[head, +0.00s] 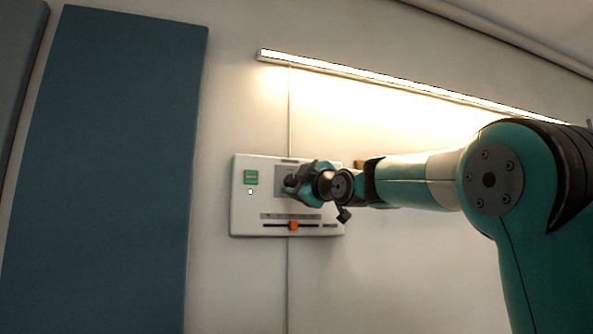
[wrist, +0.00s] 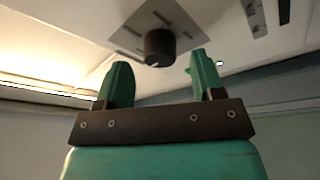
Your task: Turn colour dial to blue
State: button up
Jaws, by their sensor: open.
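The colour dial (wrist: 159,46) is a dark round knob with a small pale mark near its lower edge, on a grey square plate of the wall panel. My gripper (wrist: 161,80) is open, its two green fingers apart with the dial showing between and beyond their tips. I cannot tell whether they touch it. In the head view my gripper (head: 302,186) is in front of the panel (head: 241,215) at the dial's place and hides much of it. The labels around the dial are too small to read.
The panel also bears a green label (head: 251,177), a small light below it and an orange slider (head: 293,225) under the dial. A lit strip lamp (head: 400,82) runs along the wall above. A blue wall board (head: 105,170) stands at the left.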

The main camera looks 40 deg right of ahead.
jog(key=shift+p+x, duration=0.3)
jog(key=shift+x, duration=0.8)
jog(key=c, duration=0.9)
